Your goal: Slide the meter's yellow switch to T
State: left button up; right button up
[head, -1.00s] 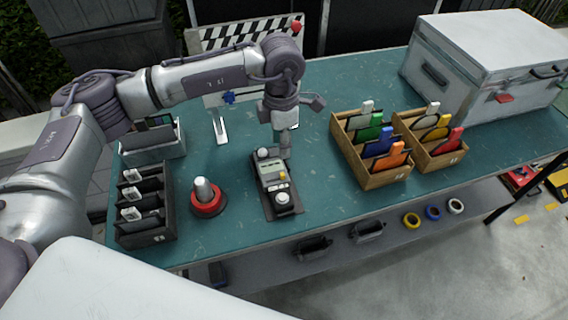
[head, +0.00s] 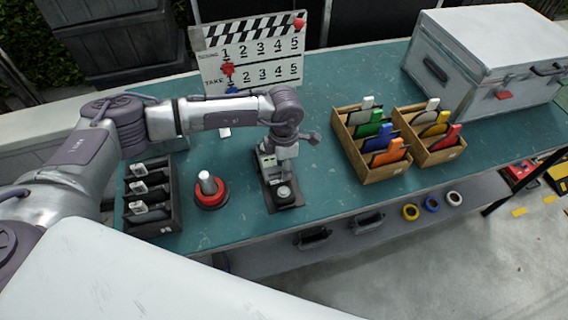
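The meter (head: 268,160) is a grey-green device on a dark base plate (head: 291,206) on the teal table. A round whitish knob (head: 284,193) stands at its near end. My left gripper (head: 283,163) points down over the meter's middle, and my wrist covers its far part. The fingertips are small and partly hidden, so I cannot tell whether they are open, shut or touching the meter. The yellow switch and its T mark cannot be made out. My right gripper is not in view.
A red-based post (head: 209,193) and a black slotted rack (head: 152,221) stand left of the meter. Wooden card boxes (head: 385,172) stand right, with a large case (head: 480,60) behind. A clapperboard (head: 262,62) stands at the back. The teal table (head: 240,225) in front is clear.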

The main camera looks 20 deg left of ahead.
pick_arm(q)
jog(key=c, duration=0.5)
grip_shut()
jog(key=shift+s+a+b, duration=0.4)
jog(key=shift+s+a, duration=0.05)
jog(key=shift+a, duration=0.3)
jog(key=shift+s, duration=0.1)
jog(key=o, duration=0.6)
grip_release()
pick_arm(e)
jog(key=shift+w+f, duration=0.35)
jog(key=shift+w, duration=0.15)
